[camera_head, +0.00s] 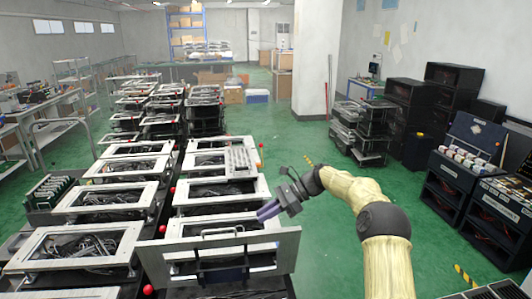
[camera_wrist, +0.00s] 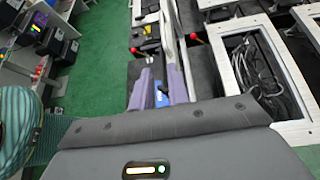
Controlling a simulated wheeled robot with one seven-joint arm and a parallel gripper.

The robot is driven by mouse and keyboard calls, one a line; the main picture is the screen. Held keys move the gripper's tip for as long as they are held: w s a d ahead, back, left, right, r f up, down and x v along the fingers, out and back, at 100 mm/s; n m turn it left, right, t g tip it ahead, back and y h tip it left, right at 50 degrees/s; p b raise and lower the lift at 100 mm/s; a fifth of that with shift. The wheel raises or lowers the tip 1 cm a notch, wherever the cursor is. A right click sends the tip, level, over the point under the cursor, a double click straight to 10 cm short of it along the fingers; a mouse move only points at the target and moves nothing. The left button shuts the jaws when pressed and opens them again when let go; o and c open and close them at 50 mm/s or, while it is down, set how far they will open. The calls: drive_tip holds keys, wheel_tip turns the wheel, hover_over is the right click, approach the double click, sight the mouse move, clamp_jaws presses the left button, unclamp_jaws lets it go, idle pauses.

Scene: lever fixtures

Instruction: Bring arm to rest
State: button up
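My gripper (camera_head: 261,213) has purple fingers and is at the end of my pale, bent arm in the head view. It is above and behind the right part of a raised grey frame (camera_head: 287,250) on the nearest right-hand fixture. In the wrist view the two fingers of my gripper (camera_wrist: 161,80) stand apart with a gap between them. A thin grey edge runs close to the right finger; I cannot tell whether they touch. No object is clearly held.
Two rows of framed fixtures with cables inside, such as this one (camera_head: 108,198), fill the left and centre. Red knobs (camera_head: 148,290) stick out beside them. Black cabinets (camera_head: 408,105) stand at the right. Green floor (camera_head: 330,225) is clear between the fixtures and cabinets.

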drive_tip(key=s+d+f+n+t+h, duration=0.1)
drive_tip(key=s+d+n+h, duration=0.3)
drive_tip(key=s, duration=0.6)
drive_tip(key=s+d+f+n+t+h, duration=0.2)
drive_tip(key=s+d+n, duration=0.3)
drive_tip(key=s, duration=0.6)
drive_tip(key=s+d+f+n+t+h, duration=0.2)
drive_tip(key=s+d+n+h, duration=0.3)
drive_tip(key=s, duration=0.6)
drive_tip(key=shift+d+f+n+h, duration=0.3)
drive_tip(key=shift+f+n, duration=0.6)
drive_tip(key=shift+n, duration=0.1)
drive_tip(key=shift+w, duration=0.1)
